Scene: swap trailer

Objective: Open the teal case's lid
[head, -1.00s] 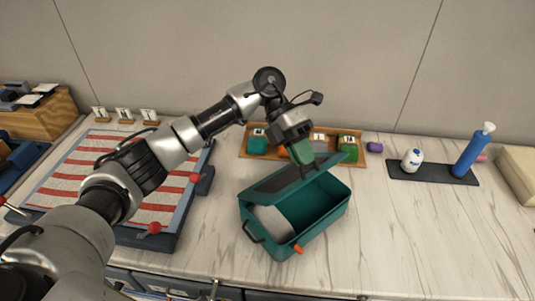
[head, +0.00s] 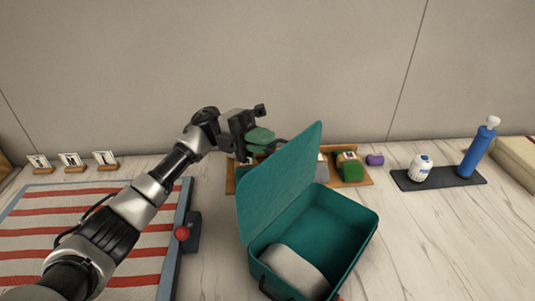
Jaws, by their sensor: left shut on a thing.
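The teal case (head: 362,240) stands on the marble-look counter right of centre. Its lid (head: 282,190) stands steeply raised on the left side, and the inside of the case is exposed. A rounded grey-white thing (head: 295,270) lies in the case. My right gripper is not in view.
A wooden tray (head: 363,177) with several small items stands behind the case, partly hidden. A dark mat (head: 443,179) at right bears a white bottle (head: 421,168) and a blue bottle (head: 478,150). A red-striped mat (head: 85,235) lies at left. Counter right of the case is clear.

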